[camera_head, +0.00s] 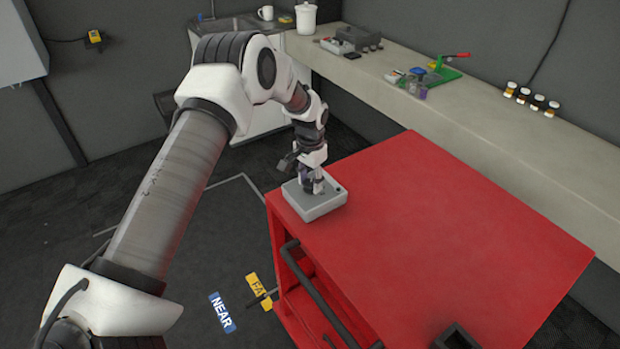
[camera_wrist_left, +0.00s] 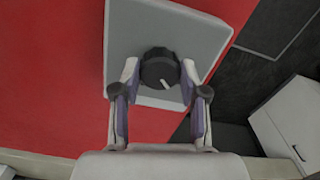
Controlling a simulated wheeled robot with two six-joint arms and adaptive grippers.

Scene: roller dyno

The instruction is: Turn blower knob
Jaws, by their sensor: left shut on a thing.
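The blower knob (camera_wrist_left: 158,70) is a dark round knob with a white pointer mark, on top of a grey control box (camera_head: 318,207). The box sits at the far left corner of the red cart top; its pale top also fills the upper middle of the left wrist view (camera_wrist_left: 185,35). My left gripper (camera_head: 312,187) points down over the box. In the left wrist view its two fingers (camera_wrist_left: 159,75) are closed on the knob, one on each side. In the head view the gripper mostly hides the knob. My right gripper is in neither view.
The red cart top (camera_head: 440,220) is mostly bare, with a dark square piece (camera_head: 456,338) at its near edge. A dark handle (camera_head: 318,295) runs along its left side. A long bench (camera_head: 470,110) behind holds tools and small jars (camera_head: 530,98).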

